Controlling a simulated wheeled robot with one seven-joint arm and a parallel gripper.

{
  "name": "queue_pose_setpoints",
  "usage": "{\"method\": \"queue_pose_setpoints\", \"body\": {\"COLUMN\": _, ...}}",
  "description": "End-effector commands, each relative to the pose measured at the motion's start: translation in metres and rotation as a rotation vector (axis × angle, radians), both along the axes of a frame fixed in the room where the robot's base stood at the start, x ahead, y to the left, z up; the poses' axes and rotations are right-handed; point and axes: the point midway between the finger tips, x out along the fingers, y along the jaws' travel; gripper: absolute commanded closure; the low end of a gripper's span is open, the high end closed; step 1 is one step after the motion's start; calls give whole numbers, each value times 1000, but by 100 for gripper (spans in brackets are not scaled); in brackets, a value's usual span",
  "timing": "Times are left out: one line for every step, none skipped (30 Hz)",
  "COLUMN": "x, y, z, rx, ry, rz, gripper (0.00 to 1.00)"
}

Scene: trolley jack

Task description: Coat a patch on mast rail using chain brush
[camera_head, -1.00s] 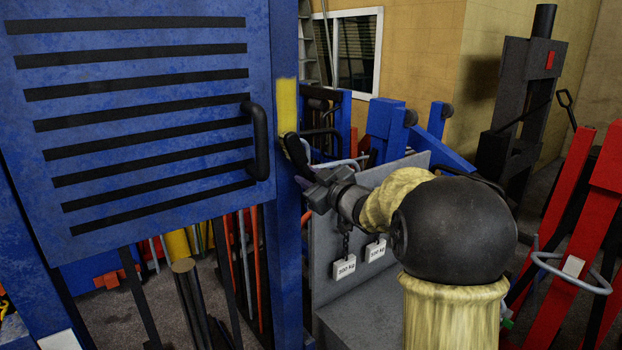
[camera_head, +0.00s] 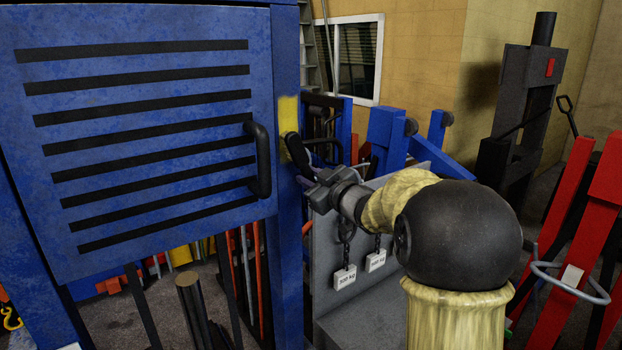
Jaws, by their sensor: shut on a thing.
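The mast rail (camera_head: 289,240) is a blue upright post just right of the blue slatted panel. A yellow patch (camera_head: 288,112) shows on its upper part. My gripper (camera_head: 318,186) is right of the rail, shut on the chain brush (camera_head: 296,148). The brush's dark head points up and left and overlaps the lower part of the yellow patch in the picture. I cannot tell whether its bristles touch the rail. The brush's grip is mostly hidden by the gripper's jaws.
The blue panel (camera_head: 140,220) has a black handle (camera_head: 260,160) close left of the brush. A grey plate (camera_head: 325,262) with hanging weight tags (camera_head: 345,277) stands below my gripper. Blue frames (camera_head: 388,135) stand behind, red stands (camera_head: 570,240) at right.

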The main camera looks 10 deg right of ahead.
Motion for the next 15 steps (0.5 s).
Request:
{"method": "queue_pose_setpoints", "body": {"x": 0, "y": 0, "z": 1, "rx": 0, "ry": -1, "rz": 0, "gripper": 100}}
{"method": "queue_pose_setpoints", "body": {"x": 0, "y": 0, "z": 1, "rx": 0, "ry": -1, "rz": 0, "gripper": 100}}
{"method": "queue_pose_setpoints", "body": {"x": 1, "y": 1, "z": 1, "rx": 1, "ry": -2, "rz": 1, "gripper": 100}}
{"method": "queue_pose_setpoints", "body": {"x": 2, "y": 1, "z": 1, "rx": 1, "ry": -2, "rz": 1, "gripper": 100}}
{"method": "queue_pose_setpoints", "body": {"x": 2, "y": 1, "z": 1, "rx": 1, "ry": -2, "rz": 1, "gripper": 100}}
{"method": "queue_pose_setpoints", "body": {"x": 2, "y": 1, "z": 1, "rx": 1, "ry": -2, "rz": 0, "gripper": 100}}
{"method": "queue_pose_setpoints", "body": {"x": 2, "y": 1, "z": 1, "rx": 1, "ry": -2, "rz": 1, "gripper": 100}}
{"method": "queue_pose_setpoints", "body": {"x": 2, "y": 1, "z": 1, "rx": 1, "ry": -2, "rz": 1, "gripper": 100}}
{"method": "queue_pose_setpoints", "body": {"x": 2, "y": 1, "z": 1, "rx": 0, "ry": -1, "rz": 0, "gripper": 100}}
{"method": "queue_pose_setpoints", "body": {"x": 2, "y": 1, "z": 1, "rx": 0, "ry": -1, "rz": 0, "gripper": 100}}
{"method": "queue_pose_setpoints", "body": {"x": 2, "y": 1, "z": 0, "rx": 0, "ry": -1, "rz": 0, "gripper": 100}}
{"method": "queue_pose_setpoints", "body": {"x": 2, "y": 1, "z": -1, "rx": 0, "ry": -1, "rz": 0, "gripper": 100}}
{"method": "queue_pose_setpoints", "body": {"x": 2, "y": 1, "z": -3, "rx": 0, "ry": -1, "rz": 0, "gripper": 100}}
{"method": "queue_pose_setpoints", "body": {"x": 2, "y": 1, "z": -5, "rx": 0, "ry": -1, "rz": 0, "gripper": 100}}
{"method": "queue_pose_setpoints", "body": {"x": 2, "y": 1, "z": -8, "rx": 0, "ry": -1, "rz": 0, "gripper": 100}}
